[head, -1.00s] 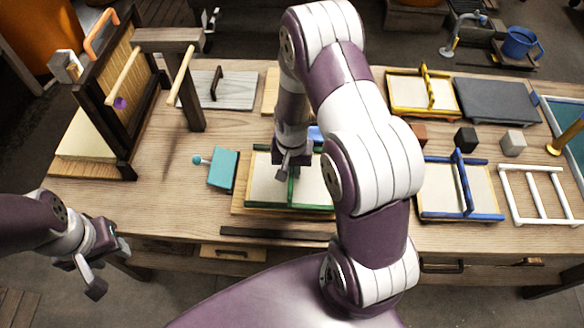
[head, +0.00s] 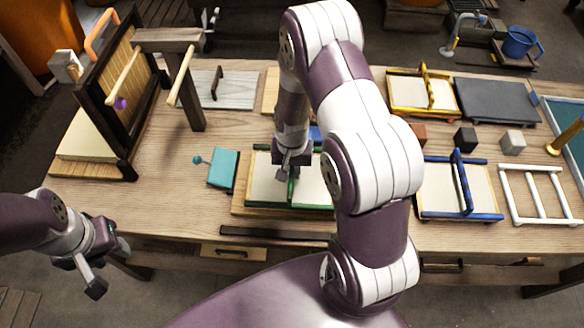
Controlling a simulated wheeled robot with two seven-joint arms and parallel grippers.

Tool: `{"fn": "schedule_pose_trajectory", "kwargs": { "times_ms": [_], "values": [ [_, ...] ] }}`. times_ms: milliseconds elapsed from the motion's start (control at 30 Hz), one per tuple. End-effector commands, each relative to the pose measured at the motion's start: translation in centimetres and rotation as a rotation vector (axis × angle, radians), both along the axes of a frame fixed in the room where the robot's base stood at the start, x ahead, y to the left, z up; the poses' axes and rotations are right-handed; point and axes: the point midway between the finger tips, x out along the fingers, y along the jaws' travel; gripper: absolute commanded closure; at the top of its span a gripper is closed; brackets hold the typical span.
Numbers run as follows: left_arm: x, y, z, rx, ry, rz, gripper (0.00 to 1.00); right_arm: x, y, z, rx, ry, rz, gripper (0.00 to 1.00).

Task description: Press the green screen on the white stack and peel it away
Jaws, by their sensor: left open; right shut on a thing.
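The green screen (head: 268,202) is a green frame with a pale mesh and a green bar across its middle. It lies flat over the white stack on a wooden board (head: 240,209) at the front middle of the table. My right gripper (head: 290,172) is shut on the green bar from above. My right arm hides the right end of the screen. The white stack under the screen is mostly hidden, so I cannot tell its layers. My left gripper (head: 96,270) is open and empty, off the table's front left edge.
A teal block with a knob (head: 222,167) lies just left of the screen. A dark wooden stand (head: 128,130) rises at the left. A dark strip (head: 265,233) lies along the front edge. Blue (head: 484,190) and yellow (head: 403,92) framed screens lie at the right.

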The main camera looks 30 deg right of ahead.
Motion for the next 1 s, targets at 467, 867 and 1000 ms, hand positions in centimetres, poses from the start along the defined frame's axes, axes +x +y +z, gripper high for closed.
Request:
{"fn": "schedule_pose_trajectory", "kwargs": {
  "times_ms": [467,867,1000],
  "values": [
    [0.0,0.0,1.5,0.0,0.0,0.0,0.57,-0.1,0.0,1.6,0.001,0.003,0.0,1.0],
    [0.0,0.0,2.8,0.0,0.0,0.0,0.57,-0.1,0.0,3.0,0.0,0.002,0.0,1.0],
    [0.0,0.0,4.5,0.0,0.0,0.0,0.57,0.0,0.0,4.8,0.001,0.001,0.0,1.0]
  ]
}}
